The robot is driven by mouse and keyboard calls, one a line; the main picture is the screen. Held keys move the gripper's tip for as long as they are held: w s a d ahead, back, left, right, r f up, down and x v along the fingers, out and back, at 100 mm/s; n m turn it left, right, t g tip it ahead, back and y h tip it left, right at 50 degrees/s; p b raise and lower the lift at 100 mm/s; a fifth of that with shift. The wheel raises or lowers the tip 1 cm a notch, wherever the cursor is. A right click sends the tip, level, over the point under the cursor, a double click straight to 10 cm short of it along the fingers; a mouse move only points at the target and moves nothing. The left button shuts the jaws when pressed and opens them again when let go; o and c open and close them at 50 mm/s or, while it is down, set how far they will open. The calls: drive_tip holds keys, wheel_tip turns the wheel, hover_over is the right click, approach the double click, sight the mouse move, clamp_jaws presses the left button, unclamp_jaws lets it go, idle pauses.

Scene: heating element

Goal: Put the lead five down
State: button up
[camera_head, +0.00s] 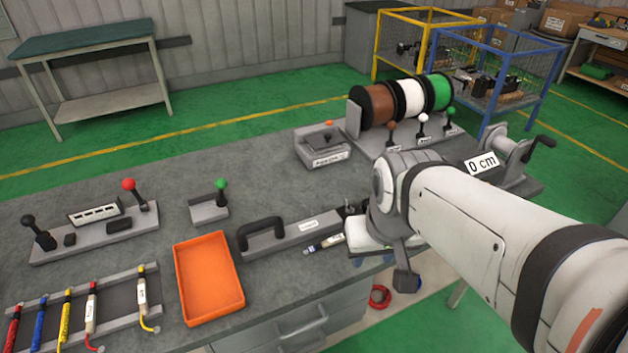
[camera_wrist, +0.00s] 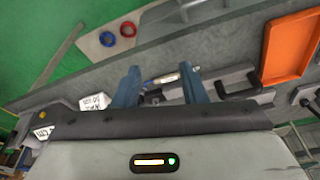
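A short lead with a white label and a blue end (camera_head: 324,243) lies on the bench beside the grey tool with the black handle (camera_head: 285,238). It also shows in the wrist view (camera_wrist: 162,79), between and beyond my fingertips. I cannot read a number on it. My gripper (camera_wrist: 160,82) has its two blue fingers apart, with nothing visibly clamped between them. In the head view my wrist hides most of the gripper, low near the bench's front edge. Several leads lie in a rack (camera_head: 117,284) at the lower left, in red, blue, yellow and white.
An empty orange tray (camera_head: 208,278) sits between the rack and the black-handled tool. Lever fixtures (camera_head: 95,228) stand behind the rack. Wire spools (camera_head: 408,97) and a crank winder (camera_head: 497,157) stand at the right. A red coil (camera_head: 379,296) lies below the bench edge.

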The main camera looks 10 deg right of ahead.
drive_tip(key=w+n, duration=0.3)
drive_tip(key=w+f+n+g, duration=0.1)
drive_tip(key=w+n, duration=0.2)
drive_tip(key=w, duration=0.1)
drive_tip(key=w+f+n, duration=0.1)
drive_tip(key=w+n, duration=0.3)
drive_tip(key=shift+d+f, duration=0.25)
drive_tip(key=shift+d, duration=0.1)
drive_tip(key=n+g, duration=0.2)
drive_tip(key=n, duration=0.9)
approach(334, 240)
drive_tip(key=d, duration=0.1)
drive_tip(key=w+d, duration=0.1)
drive_tip(key=shift+d+f, duration=0.15)
drive_tip(key=shift+d, duration=0.25)
drive_tip(key=shift+w+f+n, duration=0.15)
drive_tip(key=shift+f+n, duration=0.15)
drive_tip(key=shift+f, duration=0.4)
drive_tip(key=f, duration=0.4)
drive_tip(key=f+p, duration=0.1)
drive_tip(key=f, duration=0.1)
drive_tip(key=shift+d+f, duration=0.25)
drive_tip(key=shift+f, duration=0.15)
drive_tip(key=shift+c, duration=0.2)
clamp_jaws()
